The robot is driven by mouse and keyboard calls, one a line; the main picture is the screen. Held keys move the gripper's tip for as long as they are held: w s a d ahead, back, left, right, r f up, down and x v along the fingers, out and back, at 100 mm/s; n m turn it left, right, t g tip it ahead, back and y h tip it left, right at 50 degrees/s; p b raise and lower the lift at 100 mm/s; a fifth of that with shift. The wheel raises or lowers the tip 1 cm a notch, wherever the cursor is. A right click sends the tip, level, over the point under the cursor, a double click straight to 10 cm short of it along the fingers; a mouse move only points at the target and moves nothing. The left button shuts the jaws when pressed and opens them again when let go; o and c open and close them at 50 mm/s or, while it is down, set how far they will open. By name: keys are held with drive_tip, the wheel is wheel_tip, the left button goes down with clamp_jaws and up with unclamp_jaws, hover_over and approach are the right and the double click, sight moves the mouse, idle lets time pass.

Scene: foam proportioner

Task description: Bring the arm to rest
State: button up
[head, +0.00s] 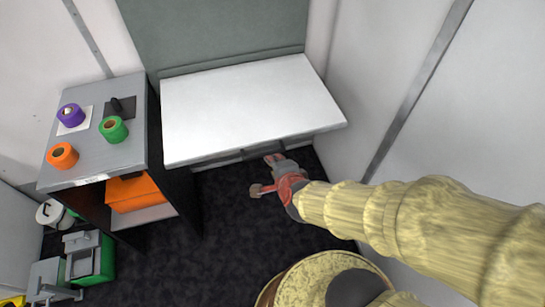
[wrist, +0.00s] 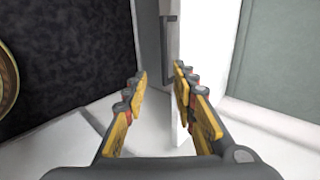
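My arm (head: 390,212), pale yellow, reaches in from the right in the head view. My gripper (head: 263,174), red and grey, is at its end, just below the front edge of a white tabletop (head: 240,100). In the wrist view my gripper (wrist: 160,72) has its two yellow-padded fingers apart, with nothing held. A dark handle (wrist: 169,45) on a pale panel edge shows just beyond the fingertips. In the head view one finger is close to the dark bar under the tabletop's front edge; I cannot tell whether they touch.
A grey shelf unit (head: 75,160) on the left holds purple (head: 70,115), green (head: 114,129) and orange (head: 63,155) rolls. An orange bin (head: 135,193) sits inside. A green-and-grey machine (head: 88,257) stands at lower left. White walls enclose the right. Dark floor (head: 225,235) is clear below my gripper.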

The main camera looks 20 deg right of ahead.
drive_tip(key=s+a+n+g+y, duration=0.3)
drive_tip(key=s+a+n+g, duration=0.25)
drive_tip(key=s+n, duration=0.55)
drive_tip(key=d+r+n+h, duration=0.1)
drive_tip(key=d+r+n, duration=0.1)
drive_tip(key=r, duration=0.4)
drive_tip(key=s+d+r+n+t+h+p, duration=0.1)
drive_tip(key=d+r+n, duration=0.1)
drive_tip(key=d+r, duration=0.3)
drive_tip(key=d+r+n+h+p, duration=0.1)
drive_tip(key=d+r+n, duration=0.2)
drive_tip(key=r, duration=0.5)
drive_tip(key=shift+s+d+r, duration=0.15)
drive_tip(key=shift+d, duration=0.05)
drive_tip(key=shift+a+t, duration=0.1)
drive_tip(key=shift+t, duration=0.15)
